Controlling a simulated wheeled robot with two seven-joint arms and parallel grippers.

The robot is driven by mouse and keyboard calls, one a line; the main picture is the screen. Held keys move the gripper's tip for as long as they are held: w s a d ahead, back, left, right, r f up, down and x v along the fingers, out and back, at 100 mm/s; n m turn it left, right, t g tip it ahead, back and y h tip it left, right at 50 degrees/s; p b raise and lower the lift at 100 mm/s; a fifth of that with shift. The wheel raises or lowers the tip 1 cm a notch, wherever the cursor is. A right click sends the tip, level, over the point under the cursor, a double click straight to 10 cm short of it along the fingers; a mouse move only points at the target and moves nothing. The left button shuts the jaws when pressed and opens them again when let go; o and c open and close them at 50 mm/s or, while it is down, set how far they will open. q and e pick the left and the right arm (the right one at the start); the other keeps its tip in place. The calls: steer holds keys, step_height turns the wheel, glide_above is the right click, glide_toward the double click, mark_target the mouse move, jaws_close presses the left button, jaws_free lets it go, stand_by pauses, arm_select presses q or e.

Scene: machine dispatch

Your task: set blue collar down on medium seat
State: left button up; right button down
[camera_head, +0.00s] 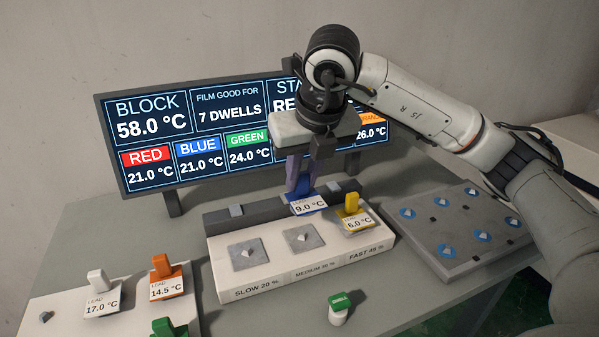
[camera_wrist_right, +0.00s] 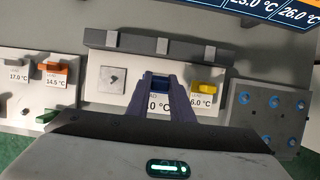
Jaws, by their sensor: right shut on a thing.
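My right gripper (camera_head: 300,188) points down and is shut on the blue collar (camera_head: 306,206), whose white tag reads 9.0 °C. The collar appears held above the white block (camera_head: 225,277), behind the medium seat (camera_head: 304,240) in the head view. The medium seat is a bare grey square plate with a pale peg, above the "MEDIUM" label. In the right wrist view, the blue collar (camera_wrist_right: 160,84) is between the purple fingers (camera_wrist_right: 160,79) and hides the medium seat. My left gripper is not in view.
The slow seat (camera_head: 249,254) is empty. A yellow collar (camera_head: 351,206) tagged 6.0 °C stands on the fast seat, close right. White (camera_head: 97,282) and orange (camera_head: 163,267) collars stand left. A green-topped piece (camera_head: 339,305) is in front. A grey tray (camera_head: 450,243) lies right; a display (camera_head: 150,150) stands behind.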

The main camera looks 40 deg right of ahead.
mark_target(303, 196)
steer(key=shift+w+f+b, duration=0.2)
steer(key=shift+f+b, duration=0.05)
steer(key=shift+b, duration=0.2)
step_height(303, 196, down, 5)
steer(key=b, duration=0.5)
steer(key=shift+f, duration=0.35)
steer(key=shift+f, duration=0.2)
steer(key=shift+f+b, duration=0.3)
steer(key=shift+b, duration=0.25)
steer(key=shift+f, duration=0.1)
steer(key=shift+f+b, duration=0.35)
steer(key=shift+b, duration=0.05)
